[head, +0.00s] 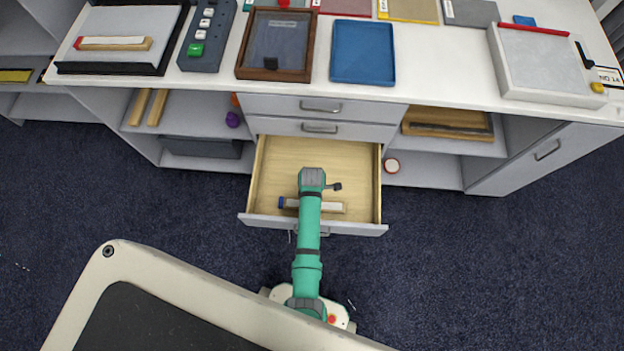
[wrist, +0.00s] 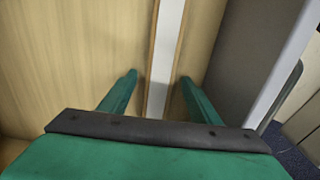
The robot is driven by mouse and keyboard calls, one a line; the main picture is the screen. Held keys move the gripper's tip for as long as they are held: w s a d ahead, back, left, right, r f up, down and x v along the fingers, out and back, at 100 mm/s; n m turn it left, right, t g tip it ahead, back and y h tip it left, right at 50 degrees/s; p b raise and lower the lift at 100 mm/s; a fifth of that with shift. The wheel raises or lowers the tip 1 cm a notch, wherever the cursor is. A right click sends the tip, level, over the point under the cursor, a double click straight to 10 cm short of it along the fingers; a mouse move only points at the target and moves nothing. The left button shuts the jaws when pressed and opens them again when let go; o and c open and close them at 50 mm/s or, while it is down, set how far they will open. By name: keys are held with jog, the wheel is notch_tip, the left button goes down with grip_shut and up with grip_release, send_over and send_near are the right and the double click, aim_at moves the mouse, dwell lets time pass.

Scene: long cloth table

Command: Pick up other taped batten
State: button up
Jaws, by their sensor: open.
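A wooden batten with a white tape strip and a blue end (head: 333,207) lies in the open drawer (head: 277,165), near its front. My arm hides its middle in the head view. In the wrist view, part of this batten (wrist: 165,45) runs away between the two fingers, close to the drawer's front panel. My gripper (wrist: 158,77) is open, with one green finger on each side of the batten. I cannot tell whether the fingers touch it. Another white-taped batten with a red end (head: 115,43) lies on a dark-edged tray (head: 110,68) at the left of the tabletop.
The drawer walls and front panel (wrist: 250,50) stand close around my gripper. Above are the white tabletop (head: 440,88), a brown-framed tray (head: 273,73), a blue tray (head: 362,55) and a grey button box (head: 205,45). Two plain wooden bars (head: 148,107) lie on the left shelf.

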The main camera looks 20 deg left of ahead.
jog(key=shift+f, duration=0.3)
jog(key=c, duration=1.2)
jog(key=shift+r, duration=0.15)
